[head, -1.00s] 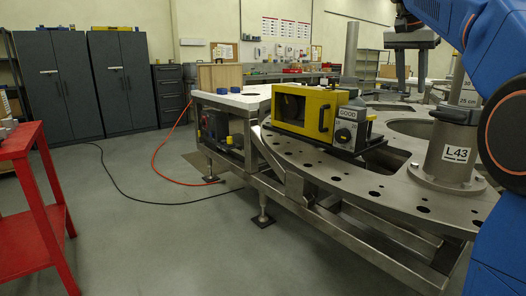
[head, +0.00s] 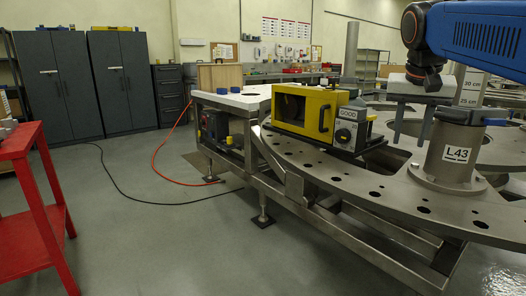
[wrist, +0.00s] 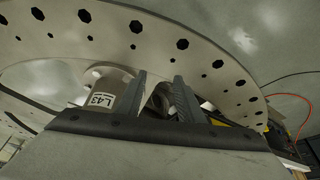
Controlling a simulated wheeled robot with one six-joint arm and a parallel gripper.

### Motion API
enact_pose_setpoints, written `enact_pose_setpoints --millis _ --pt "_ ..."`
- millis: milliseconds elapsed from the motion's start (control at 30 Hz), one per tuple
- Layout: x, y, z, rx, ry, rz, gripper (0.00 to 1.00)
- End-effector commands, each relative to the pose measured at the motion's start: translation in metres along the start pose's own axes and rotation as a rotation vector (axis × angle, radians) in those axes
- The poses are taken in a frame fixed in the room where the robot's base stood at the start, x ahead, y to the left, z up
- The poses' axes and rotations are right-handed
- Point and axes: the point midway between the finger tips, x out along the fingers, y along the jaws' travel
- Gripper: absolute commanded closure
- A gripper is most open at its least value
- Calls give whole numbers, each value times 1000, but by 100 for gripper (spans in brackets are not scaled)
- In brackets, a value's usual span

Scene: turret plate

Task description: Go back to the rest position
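My gripper (head: 409,140) hangs with its fingers pointing down above the turret plate (head: 313,167), just left of the L43 post (head: 455,150). Its two fingers are apart with nothing between them. The wrist view shows both fingers of my gripper (wrist: 159,77) spread and empty, with the L43 post (wrist: 104,92) beside the left finger and the holed plate (wrist: 215,68) beyond. Whether the fingers touch the post cannot be told.
A yellow box (head: 305,109) with a grey unit marked GOOD (head: 346,130) sits on the plate left of my gripper. A taller post (head: 350,50) stands behind.

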Motion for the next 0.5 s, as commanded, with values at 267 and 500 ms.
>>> enact_pose_setpoints --millis 267,500 --pt "52 13 107 -171 5 -73 66" --pt "110 25 203 -307 16 -134 66"
